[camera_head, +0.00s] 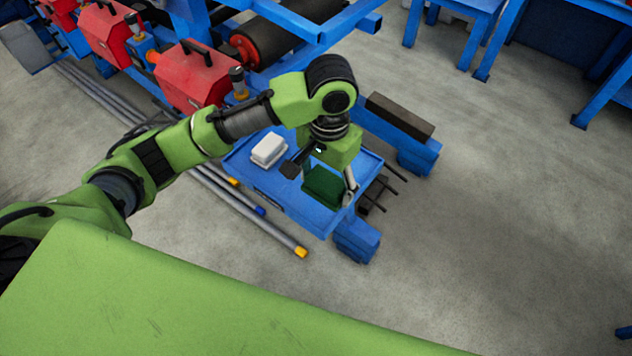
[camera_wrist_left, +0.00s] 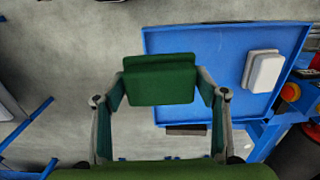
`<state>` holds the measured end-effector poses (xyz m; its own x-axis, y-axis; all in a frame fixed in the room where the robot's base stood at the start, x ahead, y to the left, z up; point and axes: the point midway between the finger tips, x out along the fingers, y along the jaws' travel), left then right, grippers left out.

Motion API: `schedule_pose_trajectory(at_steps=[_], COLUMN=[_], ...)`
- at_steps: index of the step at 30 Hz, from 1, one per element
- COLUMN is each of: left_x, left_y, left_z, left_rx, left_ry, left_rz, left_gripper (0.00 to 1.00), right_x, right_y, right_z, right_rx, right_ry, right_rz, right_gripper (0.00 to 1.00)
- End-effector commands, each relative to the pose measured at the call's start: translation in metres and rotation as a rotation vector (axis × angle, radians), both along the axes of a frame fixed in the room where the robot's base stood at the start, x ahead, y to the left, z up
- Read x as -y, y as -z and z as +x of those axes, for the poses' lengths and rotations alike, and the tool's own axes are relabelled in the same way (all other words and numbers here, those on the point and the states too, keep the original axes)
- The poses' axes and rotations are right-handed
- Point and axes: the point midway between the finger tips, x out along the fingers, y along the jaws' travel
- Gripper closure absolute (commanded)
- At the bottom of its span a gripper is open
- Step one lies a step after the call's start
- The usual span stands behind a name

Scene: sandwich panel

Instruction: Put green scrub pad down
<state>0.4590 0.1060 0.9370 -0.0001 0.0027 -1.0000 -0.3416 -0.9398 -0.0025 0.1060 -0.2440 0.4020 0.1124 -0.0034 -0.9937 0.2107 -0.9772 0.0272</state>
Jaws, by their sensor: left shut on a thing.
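The dark green scrub pad (camera_head: 323,186) is held between the fingers of my left gripper (camera_head: 330,188), over the right part of a blue tray (camera_head: 285,189). In the left wrist view the pad (camera_wrist_left: 160,80) spans between the two fingertips of my left gripper (camera_wrist_left: 160,90), and the tray (camera_wrist_left: 200,40) lies behind and to its right. I cannot tell whether the pad touches the tray. A white block-like item (camera_head: 268,149) rests on the tray, left of the gripper; it also shows in the left wrist view (camera_wrist_left: 263,71). My right gripper is not in view.
Red boxes with black handles (camera_head: 190,76) stand on the blue machine at the back left. Grey pipes (camera_head: 240,207) with coloured ends lie left of the tray. A dark block (camera_head: 400,116) lies on a blue beam behind the tray. The tray's middle is bare, and the floor to the right is open.

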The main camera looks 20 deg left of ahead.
Motion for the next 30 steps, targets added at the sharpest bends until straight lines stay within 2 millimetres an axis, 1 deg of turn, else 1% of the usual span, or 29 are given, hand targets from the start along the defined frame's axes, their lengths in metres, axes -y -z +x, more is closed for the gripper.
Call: schedule_pose_trajectory(at_steps=[1,3,5,9,12,15,18,24,26,30], left_x=[-0.009,-0.019,-0.023,-0.033,-0.038,-0.039,-0.043,-0.043,-0.043,-0.043], left_y=[0.004,0.012,0.027,0.050,0.060,0.064,0.070,0.098,0.101,0.101], left_z=[0.011,0.025,0.032,0.047,0.054,0.058,0.061,0.061,0.062,0.062], left_rx=[-0.002,-0.003,-0.004,-0.003,-0.002,0.000,-0.001,-0.002,0.000,0.001], left_ry=[-0.006,-0.006,-0.004,-0.003,-0.001,0.001,-0.001,0.000,0.001,0.001], left_rz=[0.003,0.004,0.003,0.001,0.001,-0.001,0.000,0.001,0.000,0.000], left_gripper=[0.61,0.61,0.61,0.61,0.61,0.61,0.61,0.61,0.61,0.61], right_x=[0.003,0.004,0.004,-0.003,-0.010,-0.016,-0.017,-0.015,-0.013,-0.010], right_y=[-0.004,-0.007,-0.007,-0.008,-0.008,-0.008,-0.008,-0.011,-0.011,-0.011], right_z=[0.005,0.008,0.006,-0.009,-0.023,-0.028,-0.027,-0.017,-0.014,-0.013], right_rx=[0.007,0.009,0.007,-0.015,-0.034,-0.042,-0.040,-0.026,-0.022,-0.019], right_ry=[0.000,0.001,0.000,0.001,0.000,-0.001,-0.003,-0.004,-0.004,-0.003], right_rz=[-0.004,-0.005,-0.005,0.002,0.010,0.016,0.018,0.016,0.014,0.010], right_gripper=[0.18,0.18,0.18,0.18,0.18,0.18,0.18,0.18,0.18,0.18])
